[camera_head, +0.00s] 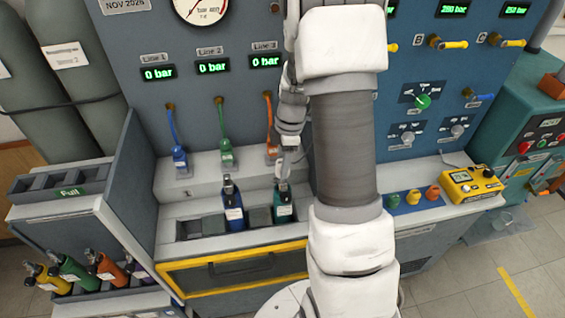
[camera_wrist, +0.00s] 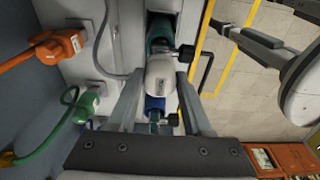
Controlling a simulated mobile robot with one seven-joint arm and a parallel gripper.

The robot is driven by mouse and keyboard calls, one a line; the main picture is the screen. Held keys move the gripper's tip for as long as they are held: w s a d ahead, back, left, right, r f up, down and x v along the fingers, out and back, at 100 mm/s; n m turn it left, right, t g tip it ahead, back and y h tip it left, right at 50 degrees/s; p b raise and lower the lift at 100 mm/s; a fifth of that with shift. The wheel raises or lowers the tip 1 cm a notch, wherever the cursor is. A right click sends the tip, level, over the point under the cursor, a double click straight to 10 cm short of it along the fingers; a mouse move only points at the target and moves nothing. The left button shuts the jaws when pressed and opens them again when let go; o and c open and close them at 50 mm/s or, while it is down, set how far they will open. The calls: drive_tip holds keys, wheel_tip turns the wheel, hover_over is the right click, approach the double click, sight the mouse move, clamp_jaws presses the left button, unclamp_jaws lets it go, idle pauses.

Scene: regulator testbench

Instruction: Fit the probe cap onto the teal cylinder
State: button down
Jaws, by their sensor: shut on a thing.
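The teal cylinder (camera_head: 284,207) stands upright in the bench rack, just right of the blue cylinder (camera_head: 233,212). My gripper (camera_head: 284,168) is above the teal cylinder's valve in the head view. In the wrist view my gripper (camera_wrist: 162,75) is shut on a white, rounded piece with small print, which looks like the probe cap (camera_wrist: 160,82). The teal cylinder (camera_wrist: 160,32) shows beyond the cap, with its dark valve knob at its right; the blue cylinder (camera_wrist: 155,103) shows below. The cap partly hides the teal cylinder's top, so I cannot tell whether they touch.
A thin grey cable (camera_wrist: 106,62) loops left of the cap. A yellow meter (camera_head: 470,186) sits at the bench's right. Several cylinders stand in a lower crate at left.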

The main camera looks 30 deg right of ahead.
drive_tip(key=shift+f+b, duration=1.45)
idle(0.4)
drive_tip(key=shift+c, duration=1.2)
unclamp_jaws()
drive_tip(key=shift+r, duration=0.1)
wheel_tip(320, 180, up, 17)
drive_tip(key=d, duration=0.2)
drive_tip(key=shift+s, duration=0.3)
drive_tip(key=shift+r, duration=0.15)
drive_tip(key=s+a+r+m+t, duration=0.2)
drive_tip(key=s+a+r+m, duration=0.1)
drive_tip(key=s+a+m, duration=0.4)
drive_tip(key=s+a+r+m+t+h, duration=0.1)
drive_tip(key=s+a+r+m+t, duration=0.2)
drive_tip(key=s+a+m, duration=0.4)
drive_tip(key=s, duration=0.4)
drive_tip(key=shift+a+m, duration=0.2)
drive_tip(key=shift+m, duration=0.2)
